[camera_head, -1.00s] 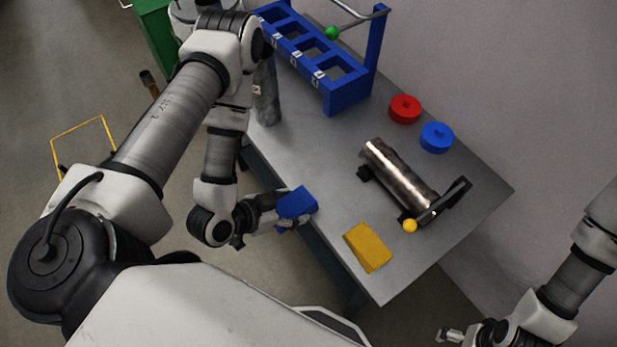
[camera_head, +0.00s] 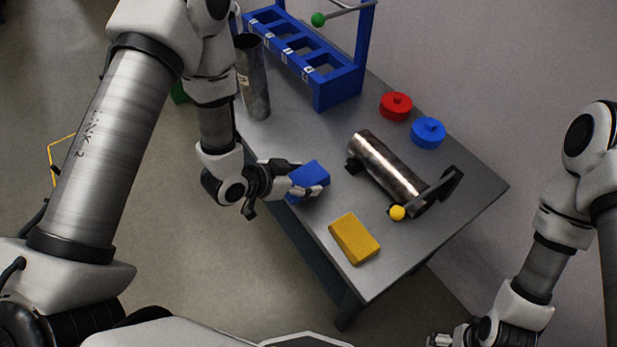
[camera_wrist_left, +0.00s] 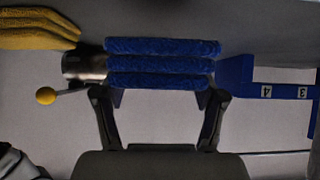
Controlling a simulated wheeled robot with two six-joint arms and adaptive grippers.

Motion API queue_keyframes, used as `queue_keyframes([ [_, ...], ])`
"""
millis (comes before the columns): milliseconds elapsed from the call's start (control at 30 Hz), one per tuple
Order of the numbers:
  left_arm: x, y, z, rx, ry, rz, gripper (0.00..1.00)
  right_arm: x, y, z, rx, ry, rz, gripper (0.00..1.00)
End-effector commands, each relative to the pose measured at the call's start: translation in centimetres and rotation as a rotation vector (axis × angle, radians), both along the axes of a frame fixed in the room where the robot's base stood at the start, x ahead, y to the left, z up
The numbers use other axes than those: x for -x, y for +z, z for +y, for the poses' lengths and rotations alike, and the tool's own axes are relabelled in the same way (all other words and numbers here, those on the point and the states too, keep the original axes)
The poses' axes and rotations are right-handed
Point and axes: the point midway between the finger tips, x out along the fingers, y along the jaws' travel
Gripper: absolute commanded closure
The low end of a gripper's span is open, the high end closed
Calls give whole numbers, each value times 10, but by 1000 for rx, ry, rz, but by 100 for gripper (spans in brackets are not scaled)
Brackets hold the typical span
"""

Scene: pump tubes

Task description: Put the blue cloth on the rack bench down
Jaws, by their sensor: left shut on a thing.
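The blue cloth (camera_head: 310,176) is a folded block at the left edge of the grey bench (camera_head: 290,135). My left gripper (camera_head: 306,187) is shut on it. In the left wrist view the cloth (camera_wrist_left: 162,63) shows as stacked blue folds between the fingers (camera_wrist_left: 158,105). I cannot tell whether the cloth touches the bench top. The blue rack (camera_head: 338,88) stands at the back of the bench. My right gripper (camera_head: 440,340) is low at the bottom right, away from the bench, and too small to read.
A yellow cloth (camera_head: 354,238) lies near the front corner. A metal cylinder (camera_head: 385,162) with a yellow-knobbed handle (camera_head: 397,213) lies right of the blue cloth. Red (camera_head: 396,105) and blue (camera_head: 428,131) caps sit behind it. A grey tube (camera_head: 252,80) stands beside the rack.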

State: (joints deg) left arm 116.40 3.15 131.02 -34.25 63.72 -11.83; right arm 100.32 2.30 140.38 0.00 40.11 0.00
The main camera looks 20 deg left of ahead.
Motion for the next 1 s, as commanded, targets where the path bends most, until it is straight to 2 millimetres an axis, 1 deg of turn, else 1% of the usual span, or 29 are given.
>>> queue_keyframes([
  [33, -13, 2, -1, -2, -2, -4, 65, 0, 4, 0, 0, 0, 0, 5],
  [100, -27, -1, -2, -1, 0, -3, 65, 0, 6, 0, 0, 0, 0, 5],
  [200, -36, -6, -3, -1, 0, 1, 65, 0, 6, 0, 0, 0, 1, 5],
  [267, -36, -15, -3, 0, 0, 4, 65, 0, 7, 0, 0, 0, 1, 5],
  [300, -36, -23, -3, 0, 1, 5, 65, 0, 7, 0, 0, 0, 1, 5],
  [400, -36, -37, -2, 0, 1, 3, 65, 0, 8, 0, 0, 0, 1, 5],
  [633, -36, -39, -3, 0, 1, 1, 65, 0, 7, 0, 0, 0, 1, 5],
  [767, -36, -44, -3, 0, 1, 1, 65, 0, 4, 0, 0, 0, 1, 5],
  [800, -36, -42, -3, 0, 1, 1, 16, 0, 5, 0, 0, 0, 1, 5],
  [833, -36, -42, -3, 0, 1, 1, 5, 0, 5, 0, 0, 0, 1, 5],
  [1000, -36, -42, -3, 0, 1, 1, 5, 0, 5, 0, 0, 0, 1, 5],
])
